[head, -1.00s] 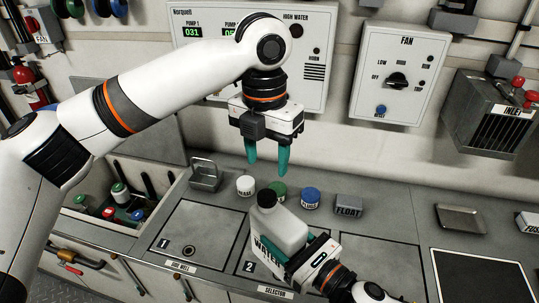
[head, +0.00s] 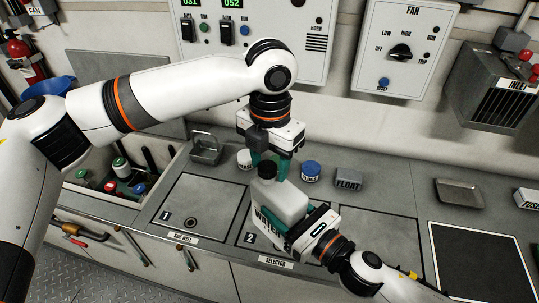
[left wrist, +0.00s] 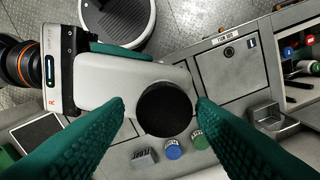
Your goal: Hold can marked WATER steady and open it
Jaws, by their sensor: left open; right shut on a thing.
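The WATER can (head: 285,207) is a light grey jug with a black cap (head: 267,171), standing over the panel marked 2. Its lettering is partly visible. My right gripper (head: 305,230) is shut on the can's body from the right. My left gripper (head: 269,166) points down with its teal fingers at cap height. In the left wrist view, the cap (left wrist: 165,110) lies between the two open fingers (left wrist: 162,104), with a small gap on either side. The can's body (left wrist: 118,84) extends left from it, toward the right gripper.
A white-lidded jar (head: 244,160), a blue-lidded jar (head: 311,170) and a FLOAT block (head: 348,181) stand behind the can. A metal bracket (head: 205,150) is at the back left, and a shallow tray (head: 459,192) is at the right. The green-lidded jar shows in the left wrist view (left wrist: 199,139).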

